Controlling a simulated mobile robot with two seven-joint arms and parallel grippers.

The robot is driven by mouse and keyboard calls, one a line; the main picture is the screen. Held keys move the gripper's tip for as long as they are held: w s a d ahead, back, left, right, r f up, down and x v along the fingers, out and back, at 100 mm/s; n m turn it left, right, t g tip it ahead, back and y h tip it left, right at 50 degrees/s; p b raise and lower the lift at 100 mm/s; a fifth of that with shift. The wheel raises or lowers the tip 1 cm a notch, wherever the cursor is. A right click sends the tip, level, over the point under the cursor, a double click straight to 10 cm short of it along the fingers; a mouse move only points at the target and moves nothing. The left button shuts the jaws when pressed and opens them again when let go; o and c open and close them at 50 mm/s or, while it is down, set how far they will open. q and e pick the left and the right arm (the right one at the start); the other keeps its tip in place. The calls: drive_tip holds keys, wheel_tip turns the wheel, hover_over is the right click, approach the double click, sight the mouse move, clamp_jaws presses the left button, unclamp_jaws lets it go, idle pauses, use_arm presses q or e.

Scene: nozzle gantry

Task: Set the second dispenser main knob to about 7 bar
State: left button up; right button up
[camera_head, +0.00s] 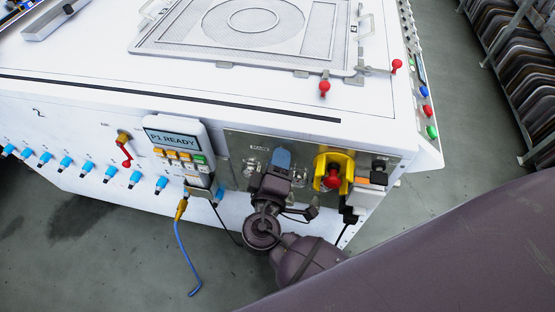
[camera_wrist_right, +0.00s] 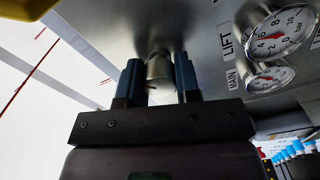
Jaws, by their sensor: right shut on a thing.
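My right gripper (camera_head: 281,160) is at the grey metal panel (camera_head: 235,142) on the machine's front; its blue fingers show from above. In the right wrist view the gripper (camera_wrist_right: 158,64) has one finger on each side of a metallic round knob (camera_wrist_right: 159,71) and is shut on it. In that view a gauge (camera_wrist_right: 272,36) marked in bar sits beside the word LIFT, and a second gauge (camera_wrist_right: 270,77) sits beside the word MAIN. Both have red needles; their exact readings are hard to tell. The gripper hides part of the panel in the head view. My left gripper is out of view.
A yellow-collared red button (camera_head: 333,179) stands just right of my gripper. A keypad display reading P1 READY (camera_head: 172,140) is to its left, with a red-handled valve (camera_head: 126,156) and several blue fittings (camera_head: 66,163) farther left. A blue cable (camera_head: 181,250) hangs below.

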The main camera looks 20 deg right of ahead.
idle(0.3)
drive_tip(key=o, duration=0.9)
drive_tip(key=v, duration=1.1)
drive_tip(key=shift+w, duration=0.1)
